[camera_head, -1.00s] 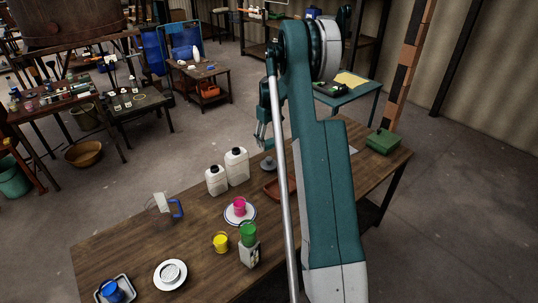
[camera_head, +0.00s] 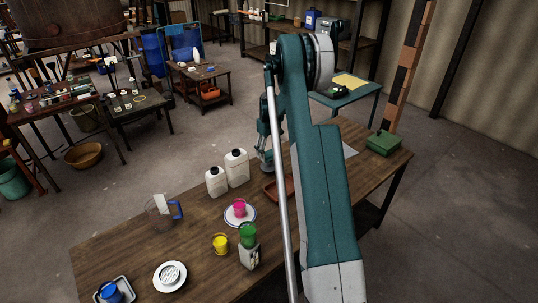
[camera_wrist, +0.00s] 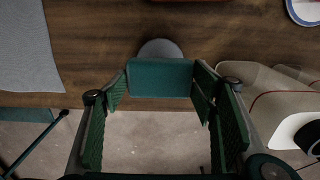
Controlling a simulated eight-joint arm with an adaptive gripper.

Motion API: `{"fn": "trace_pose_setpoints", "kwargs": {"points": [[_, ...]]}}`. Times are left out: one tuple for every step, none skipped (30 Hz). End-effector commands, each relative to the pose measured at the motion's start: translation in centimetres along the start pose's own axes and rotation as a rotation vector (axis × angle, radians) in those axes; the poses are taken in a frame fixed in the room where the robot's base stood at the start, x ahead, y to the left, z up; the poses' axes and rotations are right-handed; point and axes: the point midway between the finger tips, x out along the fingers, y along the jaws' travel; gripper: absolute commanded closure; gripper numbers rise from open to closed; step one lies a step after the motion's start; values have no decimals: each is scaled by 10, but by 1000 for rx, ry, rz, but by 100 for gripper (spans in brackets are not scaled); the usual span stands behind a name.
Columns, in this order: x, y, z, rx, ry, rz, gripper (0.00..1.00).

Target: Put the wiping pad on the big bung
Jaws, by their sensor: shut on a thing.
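My gripper (camera_wrist: 160,82) is shut on a flat teal block, which looks like the wiping pad (camera_wrist: 160,74), held across its fingertips in the wrist view. Just beyond the pad, a grey round thing, which looks like the big bung (camera_wrist: 160,47), stands on the table and is partly hidden by the pad. In the head view my gripper (camera_head: 266,158) is low, right at the grey bung (camera_head: 268,168), behind my arm. I cannot tell whether the pad touches the bung. The pad cannot be made out in the head view.
Two white capped bottles (camera_head: 236,168) stand close left of my gripper; one is near it in the wrist view (camera_wrist: 265,90). A reddish-brown tray (camera_head: 273,191) lies in front. A grey sheet (camera_wrist: 28,50) and a green box (camera_head: 383,143) lie on the table (camera_head: 130,245).

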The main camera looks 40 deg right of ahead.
Motion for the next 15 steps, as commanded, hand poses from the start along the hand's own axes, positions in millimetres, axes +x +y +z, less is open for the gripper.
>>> {"fn": "trace_pose_setpoints", "kwargs": {"points": [[5,0,0,0,0,0,51],[7,0,0,0,0,0,51],[9,0,0,0,0,0,51],[10,0,0,0,0,0,51],[11,0,0,0,0,0,51],[11,0,0,0,0,0,51],[11,0,0,0,0,0,51],[11,0,0,0,0,0,51],[11,0,0,0,0,0,51],[11,0,0,0,0,0,51],[11,0,0,0,0,0,51],[11,0,0,0,0,0,51],[11,0,0,0,0,0,51],[12,0,0,0,0,0,51],[13,0,0,0,0,0,51]]}}
